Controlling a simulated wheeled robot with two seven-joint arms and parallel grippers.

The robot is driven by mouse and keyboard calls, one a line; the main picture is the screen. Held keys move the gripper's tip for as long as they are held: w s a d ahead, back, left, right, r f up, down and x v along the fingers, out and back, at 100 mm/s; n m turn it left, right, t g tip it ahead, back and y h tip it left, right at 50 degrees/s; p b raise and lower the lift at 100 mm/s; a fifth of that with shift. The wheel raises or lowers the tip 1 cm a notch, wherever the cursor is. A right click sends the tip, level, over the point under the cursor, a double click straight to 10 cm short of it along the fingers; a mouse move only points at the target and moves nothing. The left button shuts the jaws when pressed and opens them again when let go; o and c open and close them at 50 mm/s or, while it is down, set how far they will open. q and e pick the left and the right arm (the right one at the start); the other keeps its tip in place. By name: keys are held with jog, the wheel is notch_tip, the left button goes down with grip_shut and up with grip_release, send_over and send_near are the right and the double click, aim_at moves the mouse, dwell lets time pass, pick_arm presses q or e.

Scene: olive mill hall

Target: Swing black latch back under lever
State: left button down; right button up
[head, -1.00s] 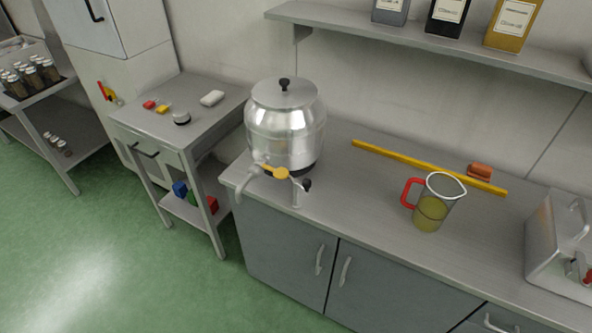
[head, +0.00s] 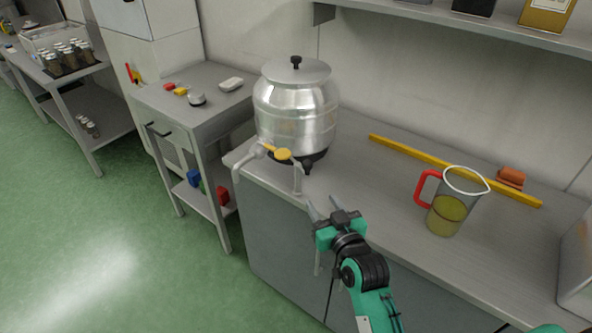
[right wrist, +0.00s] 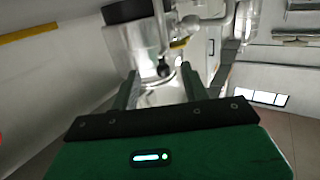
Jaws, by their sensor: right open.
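The steel urn (head: 297,112) stands at the left end of the counter, with a grey tap and a yellow lever (head: 283,154) on its front. The black latch (head: 308,168) shows as a small dark knob right of and below the lever, out to the side. My right gripper (head: 321,206) is open and empty, in front of and below the latch. In the right wrist view the black latch (right wrist: 163,69) appears between the spread fingertips, still beyond them, with the yellow lever (right wrist: 180,43) behind it. My left gripper is out of view.
A measuring jug (head: 448,205) with a red handle and yellowish liquid stands on the counter to the right. A long yellow bar (head: 450,169) and an orange block (head: 511,177) lie behind it. A side table (head: 215,105) stands left of the counter, with open floor in front.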

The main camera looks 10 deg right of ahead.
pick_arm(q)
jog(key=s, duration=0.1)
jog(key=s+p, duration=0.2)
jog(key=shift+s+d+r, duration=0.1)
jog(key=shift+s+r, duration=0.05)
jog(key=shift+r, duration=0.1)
pick_arm(e)
jog(key=shift+t, duration=0.4)
jog(key=w+r, duration=0.1)
jog(key=w, duration=0.3)
jog(key=w+r, duration=0.1)
jog(key=w, duration=0.3)
jog(key=w+a+r, duration=0.1)
jog(key=w, duration=0.4)
jog(key=shift+a+r, duration=0.1)
jog(key=shift+r, duration=0.2)
jog(key=shift+s, duration=0.1)
jog(key=shift+c, duration=0.5)
jog(key=c, duration=0.9)
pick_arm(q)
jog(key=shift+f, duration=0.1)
